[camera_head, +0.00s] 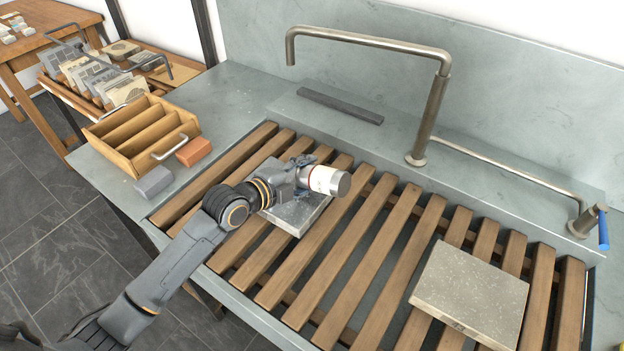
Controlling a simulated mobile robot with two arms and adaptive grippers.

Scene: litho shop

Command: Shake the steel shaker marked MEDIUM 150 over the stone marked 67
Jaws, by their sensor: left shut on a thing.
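My left gripper (303,174) is shut on a steel shaker (343,184) with a pale label band. The shaker is tipped onto its side, its steel end facing right; its lettering is too small to read. It is held above a grey stone (299,215) on the slatted rack, and the gripper and arm hide much of that stone. A second, speckled grey stone (470,290) lies on the slats at the lower right, with a small mark on its front edge. I cannot read which stone is marked 67. My right gripper is out of view.
The wooden slat rack (345,258) sits in a grey sink under a metal tap pipe (433,112). A divided wooden box (141,133), a red block (194,150) and a grey block (153,181) stand at left. A dark bar (340,105) lies behind. The slats between the stones are clear.

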